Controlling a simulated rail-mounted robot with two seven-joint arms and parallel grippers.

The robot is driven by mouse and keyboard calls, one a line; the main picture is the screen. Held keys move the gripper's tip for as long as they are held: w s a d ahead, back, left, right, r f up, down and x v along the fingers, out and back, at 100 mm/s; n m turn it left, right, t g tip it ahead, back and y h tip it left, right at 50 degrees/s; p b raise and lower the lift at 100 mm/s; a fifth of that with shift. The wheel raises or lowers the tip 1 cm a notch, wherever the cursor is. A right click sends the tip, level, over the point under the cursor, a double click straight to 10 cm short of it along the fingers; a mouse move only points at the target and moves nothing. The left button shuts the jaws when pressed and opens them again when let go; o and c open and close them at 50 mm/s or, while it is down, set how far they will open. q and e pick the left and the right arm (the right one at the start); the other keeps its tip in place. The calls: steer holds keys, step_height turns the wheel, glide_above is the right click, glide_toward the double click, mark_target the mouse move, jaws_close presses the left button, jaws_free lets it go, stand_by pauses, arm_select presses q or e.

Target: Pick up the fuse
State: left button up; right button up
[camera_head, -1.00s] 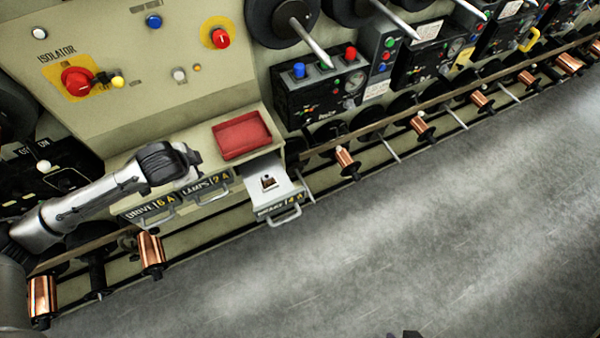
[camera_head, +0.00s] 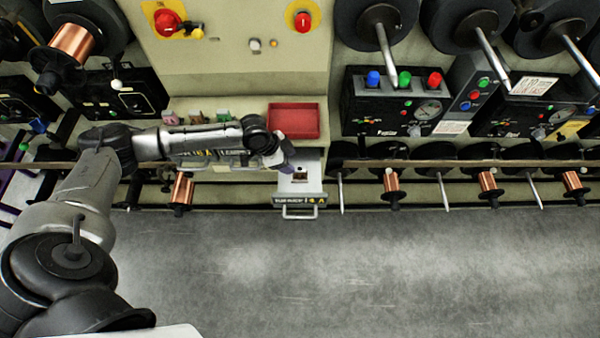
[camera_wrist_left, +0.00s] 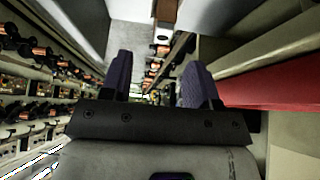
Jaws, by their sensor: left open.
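The drawer (camera_head: 313,185) under the panel stands open. A small brown and dark item (camera_head: 300,175) lies in it; it may be the fuse, but it is too small to tell. My left gripper (camera_head: 284,158) is at the drawer's upper left edge, above and beside this item, not around it. In the left wrist view my left gripper (camera_wrist_left: 158,78) has its two purple fingers apart with nothing between them. A small brown and white shape (camera_wrist_left: 163,34) shows beyond the fingers, in the upper middle. My right gripper is not in view.
A red tray (camera_head: 293,108) sits on the ledge just above the drawer; its red side (camera_wrist_left: 275,95) shows close on the right in the wrist view. Shut drawers lie left of the open one. A rail with copper spools (camera_head: 391,183) runs to the right. The grey floor is clear.

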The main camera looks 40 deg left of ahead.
mark_target(299, 168)
arm_select(q)
steer(key=shift+x, duration=3.65)
steer(key=shift+w+a, duration=0.1)
steer(key=shift+a, duration=0.05)
jaws_close()
